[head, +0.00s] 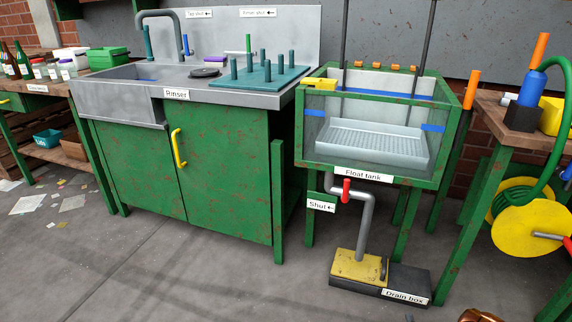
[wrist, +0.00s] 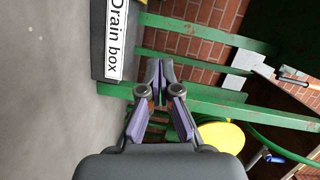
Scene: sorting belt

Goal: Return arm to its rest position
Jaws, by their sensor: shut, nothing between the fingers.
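My gripper (wrist: 160,84) shows in the wrist view, its two fingers shut together with nothing between them. It is in free air, with the drain box (wrist: 112,38) beyond it at the upper left and green bench legs and rails behind it. In the head view my gripper is not clearly seen; only a small copper-coloured piece shows at the bottom edge right of centre, and I cannot tell what it is.
The float tank (head: 372,172) stands at centre right, above the drain box (head: 408,287). The rinser cabinet (head: 222,180) is at left. A bench (head: 492,110) and yellow hose reel (head: 535,240) are at right. The grey floor (head: 200,280) in front is open.

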